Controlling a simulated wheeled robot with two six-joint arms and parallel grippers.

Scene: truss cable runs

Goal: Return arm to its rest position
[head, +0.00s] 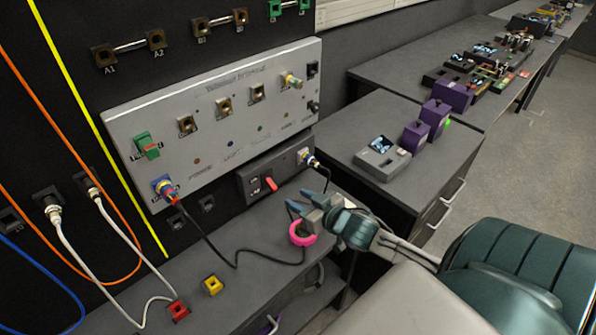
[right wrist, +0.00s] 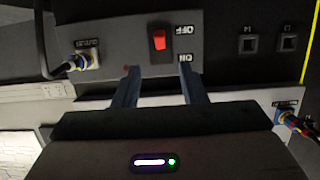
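My right gripper (head: 298,200) reaches in from the right, in front of the grey power box (head: 248,186) with a red switch (head: 271,184). Its two fingers are apart with nothing between them, as the right wrist view (right wrist: 157,85) also shows. In that view the red switch (right wrist: 158,40) lies beyond the fingertips. A plug with a black cable (head: 308,158) sits at the box's right end. Another plug (head: 165,187) sits at the silver panel's lower left, with a black cable hanging to the bench. My left gripper is not in view.
A pink ring (head: 302,233) shows just below my right gripper. A red block (head: 178,310) and yellow block (head: 213,285) sit on the bench. White cables (head: 75,255) hang at left. A side desk holds a grey device (head: 382,160) and purple boxes (head: 434,118). Open floor lies at right.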

